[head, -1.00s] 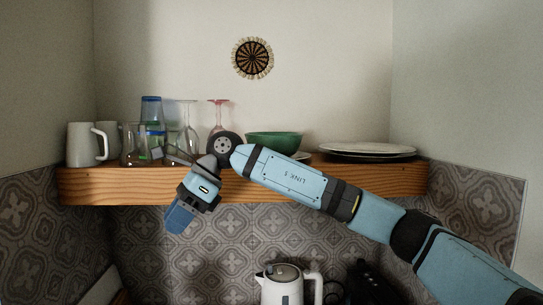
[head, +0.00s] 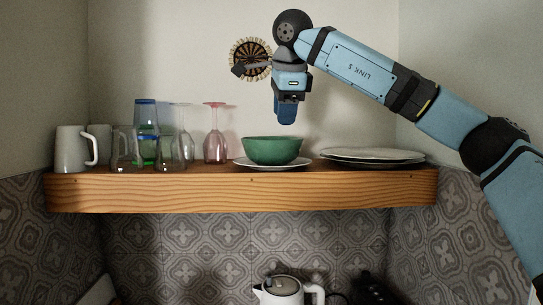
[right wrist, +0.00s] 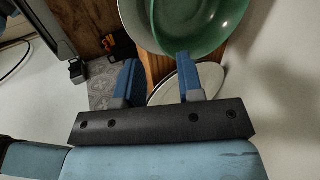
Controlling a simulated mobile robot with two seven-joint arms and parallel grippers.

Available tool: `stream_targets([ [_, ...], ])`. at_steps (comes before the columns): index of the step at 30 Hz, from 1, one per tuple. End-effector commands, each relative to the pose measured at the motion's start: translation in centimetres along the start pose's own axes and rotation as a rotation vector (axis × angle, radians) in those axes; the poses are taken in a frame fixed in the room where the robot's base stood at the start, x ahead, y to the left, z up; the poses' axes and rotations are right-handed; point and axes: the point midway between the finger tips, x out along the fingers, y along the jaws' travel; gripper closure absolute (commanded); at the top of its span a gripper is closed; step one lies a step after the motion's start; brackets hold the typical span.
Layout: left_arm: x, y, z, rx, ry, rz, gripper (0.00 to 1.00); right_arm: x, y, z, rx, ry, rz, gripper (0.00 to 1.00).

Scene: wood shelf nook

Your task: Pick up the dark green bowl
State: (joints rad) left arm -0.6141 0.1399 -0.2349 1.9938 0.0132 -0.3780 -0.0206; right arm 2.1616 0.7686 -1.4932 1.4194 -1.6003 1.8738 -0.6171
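The dark green bowl (head: 272,150) sits upright on a white plate (head: 246,163) on the wooden shelf. In the right wrist view the bowl (right wrist: 190,42) shows large at the top, past the fingertips. My right gripper (head: 286,112) is above the bowl in the head view, its blue fingers pointing down and apart from it. The right wrist view shows its two fingers (right wrist: 159,65) spread with nothing between them. My left gripper is not in view.
On the wooden shelf (head: 240,195), a pink stemmed glass (head: 215,140) stands left of the bowl, with clear glasses and white mugs (head: 72,150) farther left. A stack of plates (head: 372,155) is close on the right. A kettle (head: 285,290) stands below. A round ornament (head: 250,58) hangs behind.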

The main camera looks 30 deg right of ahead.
Motion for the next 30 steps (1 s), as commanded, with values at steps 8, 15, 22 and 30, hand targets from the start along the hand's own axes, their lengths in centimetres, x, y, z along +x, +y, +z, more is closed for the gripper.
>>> stream_targets([
  [8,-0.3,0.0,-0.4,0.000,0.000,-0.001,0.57,3.5,0.0,0.0,-0.001,-0.001,0.002,0.65],
  [15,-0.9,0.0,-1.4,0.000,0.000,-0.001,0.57,6.0,0.1,0.5,-0.001,0.000,0.003,0.65],
  [22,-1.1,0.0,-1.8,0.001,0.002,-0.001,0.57,8.7,0.2,0.6,0.000,-0.001,0.002,0.65],
  [30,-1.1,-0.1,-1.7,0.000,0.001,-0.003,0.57,8.8,0.2,0.6,0.000,-0.002,0.001,0.72],
])
